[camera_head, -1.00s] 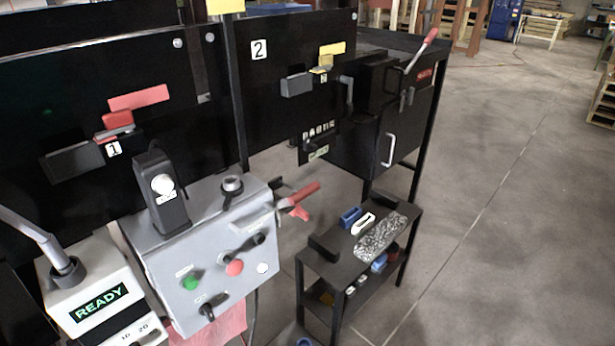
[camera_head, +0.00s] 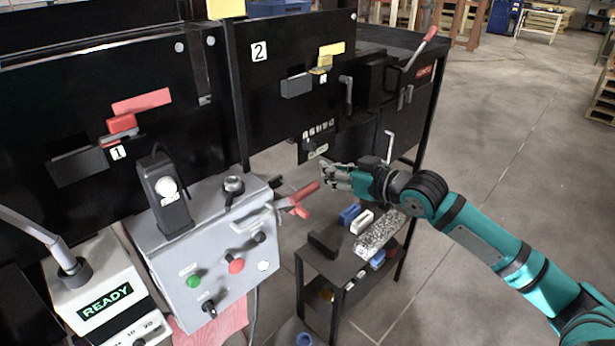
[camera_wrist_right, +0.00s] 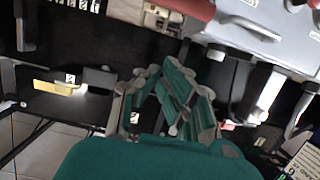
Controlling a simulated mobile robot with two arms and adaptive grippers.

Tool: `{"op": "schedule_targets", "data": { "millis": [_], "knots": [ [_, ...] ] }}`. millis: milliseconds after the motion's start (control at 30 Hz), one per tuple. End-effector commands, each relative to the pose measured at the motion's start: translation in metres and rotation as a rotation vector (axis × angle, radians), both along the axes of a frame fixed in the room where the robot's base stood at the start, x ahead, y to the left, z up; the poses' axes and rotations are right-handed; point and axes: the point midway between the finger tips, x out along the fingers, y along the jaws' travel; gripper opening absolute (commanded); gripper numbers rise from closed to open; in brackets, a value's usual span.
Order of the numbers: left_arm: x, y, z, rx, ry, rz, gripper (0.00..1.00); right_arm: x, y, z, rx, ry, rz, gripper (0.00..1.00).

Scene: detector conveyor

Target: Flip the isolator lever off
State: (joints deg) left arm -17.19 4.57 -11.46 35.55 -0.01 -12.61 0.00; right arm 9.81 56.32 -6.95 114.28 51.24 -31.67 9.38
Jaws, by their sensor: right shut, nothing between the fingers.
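A red-handled lever (camera_head: 304,190) sticks out from the right side of the grey control box (camera_head: 170,262), with a second red piece just below it. Another lever with a red grip (camera_head: 424,47) rises from the black cabinet at the upper right. No readable label shows which one is the isolator lever. My right gripper (camera_head: 330,174) is shut and empty, a little right of the control box's red handle and apart from it in the picture. The right wrist view shows the gripper's fingers (camera_wrist_right: 165,85), with a red handle (camera_wrist_right: 185,10) beyond them at the top. My left gripper is not in view.
A small black stand (camera_head: 318,268) with blue and white blocks and a speckled slab is below my right arm. Black panels marked 1 and 2 stand behind. A READY box (camera_head: 98,292) is at the lower left. Open floor lies to the right.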

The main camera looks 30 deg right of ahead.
Motion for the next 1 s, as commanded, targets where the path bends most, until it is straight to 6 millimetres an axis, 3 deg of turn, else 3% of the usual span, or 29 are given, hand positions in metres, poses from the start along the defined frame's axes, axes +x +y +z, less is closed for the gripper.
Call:
{"op": "schedule_targets", "data": {
  "millis": [433, 900, 967, 1000],
  "knots": [
    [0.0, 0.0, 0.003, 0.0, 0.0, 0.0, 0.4, 0.008, 0.002, 0.0, 0.002, -0.004, -0.002, 0.0],
    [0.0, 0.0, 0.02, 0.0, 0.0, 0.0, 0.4, 0.085, 0.03, -0.021, 0.002, -0.001, -0.001, 0.0],
    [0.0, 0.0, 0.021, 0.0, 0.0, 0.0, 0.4, 0.094, 0.034, -0.023, 0.002, -0.001, -0.001, 0.0],
    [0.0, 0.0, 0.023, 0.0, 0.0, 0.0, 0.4, 0.089, 0.031, -0.031, -0.002, 0.004, -0.001, 0.0]
  ]
}}
